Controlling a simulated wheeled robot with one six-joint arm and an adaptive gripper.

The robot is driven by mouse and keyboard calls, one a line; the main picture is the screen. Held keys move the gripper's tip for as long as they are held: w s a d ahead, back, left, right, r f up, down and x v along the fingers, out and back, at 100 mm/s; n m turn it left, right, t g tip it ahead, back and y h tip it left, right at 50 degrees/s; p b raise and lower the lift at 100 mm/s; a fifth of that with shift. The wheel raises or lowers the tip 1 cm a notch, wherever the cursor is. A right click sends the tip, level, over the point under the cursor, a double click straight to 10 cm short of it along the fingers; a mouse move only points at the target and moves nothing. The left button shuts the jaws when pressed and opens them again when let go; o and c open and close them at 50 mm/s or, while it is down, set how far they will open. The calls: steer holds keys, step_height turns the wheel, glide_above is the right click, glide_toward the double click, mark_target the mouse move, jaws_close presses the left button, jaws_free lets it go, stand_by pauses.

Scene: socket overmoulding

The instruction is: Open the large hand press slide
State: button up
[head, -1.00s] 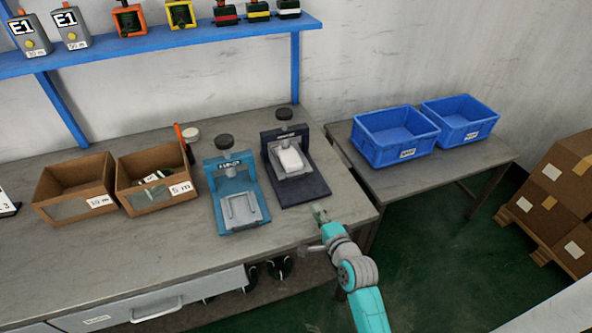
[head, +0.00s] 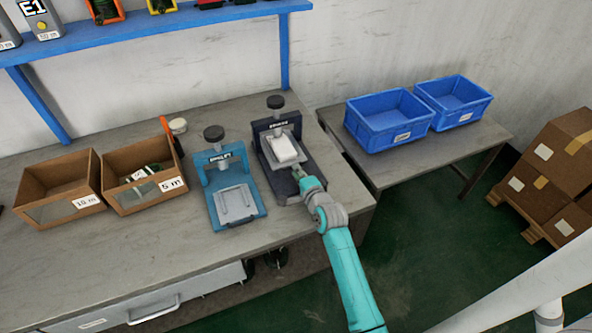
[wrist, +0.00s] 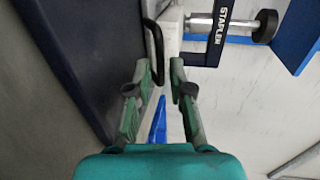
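The dark navy hand press (head: 300,183) stands at the right end of the workbench, with a black knob on top. Its slide plate (head: 290,163) carries a white block (head: 285,149). My gripper (head: 301,173) is at the front of this slide. In the wrist view my gripper (wrist: 161,64) is open, its green fingers apart. A thin black bent handle (wrist: 154,45) lies at the fingertips, its lower end between them. I cannot tell whether they touch. The dark press base (wrist: 75,60) fills the left of that view, and its post with lettering (wrist: 222,20) is at top right.
A blue hand press (head: 236,205) with a grey plate stands just left of the dark one. Two open cardboard boxes (head: 62,215) are further left. Blue bins (head: 390,140) sit on a side table to the right. Bare bench top lies in front of the presses.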

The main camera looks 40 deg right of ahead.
steer(key=shift+w+d+f, duration=0.15)
steer(key=shift+w, duration=0.5)
jaws_close()
steer(key=v, duration=0.3)
steer(key=f+v, duration=0.1)
steer(key=v, duration=0.3)
steer(key=f+v, duration=0.1)
steer(key=v, duration=0.3)
steer(key=shift+s+f, duration=0.2)
steer(key=shift+s, duration=0.25)
jaws_free()
